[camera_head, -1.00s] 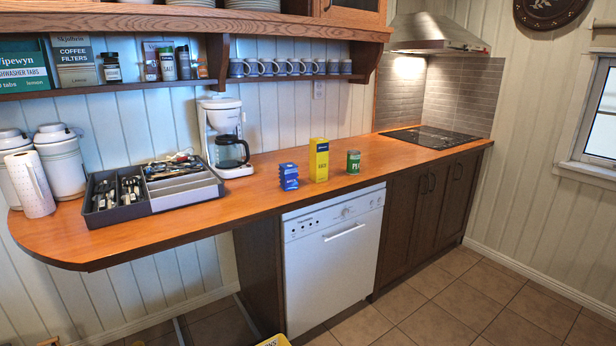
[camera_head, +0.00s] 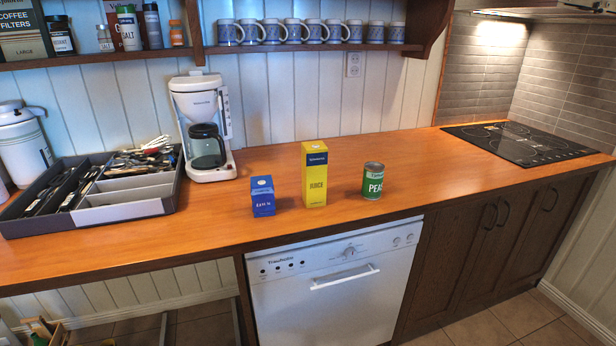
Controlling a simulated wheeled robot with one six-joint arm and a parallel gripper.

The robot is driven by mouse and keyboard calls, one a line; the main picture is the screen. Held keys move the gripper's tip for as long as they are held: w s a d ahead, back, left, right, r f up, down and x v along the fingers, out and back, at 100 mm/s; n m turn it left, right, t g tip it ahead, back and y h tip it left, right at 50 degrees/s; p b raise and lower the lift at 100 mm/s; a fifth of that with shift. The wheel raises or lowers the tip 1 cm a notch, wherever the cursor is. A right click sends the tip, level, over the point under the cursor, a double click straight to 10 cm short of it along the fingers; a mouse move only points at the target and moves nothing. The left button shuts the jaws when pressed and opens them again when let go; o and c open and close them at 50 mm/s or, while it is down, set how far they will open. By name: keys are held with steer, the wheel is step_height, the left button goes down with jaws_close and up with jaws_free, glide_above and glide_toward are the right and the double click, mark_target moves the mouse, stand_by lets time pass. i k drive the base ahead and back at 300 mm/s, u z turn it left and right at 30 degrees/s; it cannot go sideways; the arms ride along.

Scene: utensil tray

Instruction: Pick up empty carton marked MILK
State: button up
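A small blue carton (camera_head: 262,196) stands upright on the wooden counter above the left part of the dishwasher. Its white lettering is too small to read surely, so I cannot tell whether it says MILK. A taller yellow carton (camera_head: 314,174) stands to its right, with dark lettering that looks like JUICE. A green can marked PEAS (camera_head: 372,182) stands further right. The three stand apart from each other. Whether any carton is empty cannot be seen. My gripper is not in view.
A grey utensil tray (camera_head: 122,208) lies on the counter (camera_head: 420,160) at left, beside a white coffee maker (camera_head: 208,130). A black cooktop (camera_head: 516,142) is at right. A container with items (camera_head: 40,330) shows low at left.

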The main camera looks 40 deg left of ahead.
mark_target(263, 199)
steer(key=i, duration=2.25)
steer(key=u, duration=2.8)
steer(key=i, duration=0.5)
steer(key=z, duration=0.05)
